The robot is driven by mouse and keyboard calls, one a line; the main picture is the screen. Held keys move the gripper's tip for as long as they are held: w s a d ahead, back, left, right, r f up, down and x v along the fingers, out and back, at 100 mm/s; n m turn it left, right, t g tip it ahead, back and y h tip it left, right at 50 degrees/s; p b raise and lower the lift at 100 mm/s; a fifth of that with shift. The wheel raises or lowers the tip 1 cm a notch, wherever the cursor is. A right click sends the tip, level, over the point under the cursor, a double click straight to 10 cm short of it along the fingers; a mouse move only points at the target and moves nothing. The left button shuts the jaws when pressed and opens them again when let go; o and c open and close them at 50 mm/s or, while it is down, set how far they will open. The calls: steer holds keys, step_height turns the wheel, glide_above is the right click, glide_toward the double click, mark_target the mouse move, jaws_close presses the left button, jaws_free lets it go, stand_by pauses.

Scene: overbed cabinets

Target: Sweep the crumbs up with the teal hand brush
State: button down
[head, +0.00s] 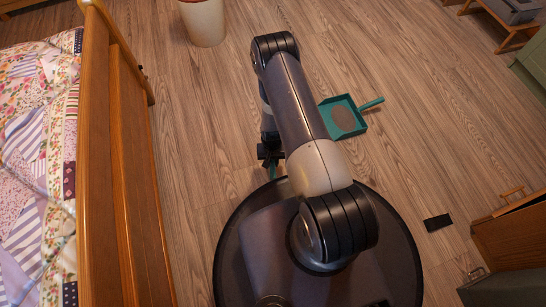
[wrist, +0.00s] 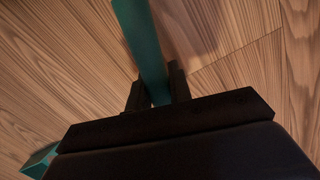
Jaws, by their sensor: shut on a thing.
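My gripper (head: 268,157) is low over the wood floor, left of my arm, and is shut on the teal hand brush. In the wrist view the gripper (wrist: 157,92) has its two dark fingers on either side of the brush's teal handle (wrist: 142,40). A small teal bit of the brush (head: 272,172) shows just below the gripper in the head view. Its bristles cannot be made out. A teal dustpan (head: 357,107) lies on the floor to the right, its handle pointing right. A grey-brown oval patch (head: 343,118) shows in it. No loose crumbs can be made out on the floor.
A wooden bed frame (head: 125,150) runs along the left. A pale bin (head: 203,22) stands at the top. A small black flat object (head: 437,222) lies on the floor at right, near a wooden cabinet (head: 510,235). Floor right of the dustpan is clear.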

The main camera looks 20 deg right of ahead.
steer(key=shift+s+r+p, duration=0.1)
steer(key=shift+r+p, duration=1.2)
steer(key=shift+r, duration=1.5)
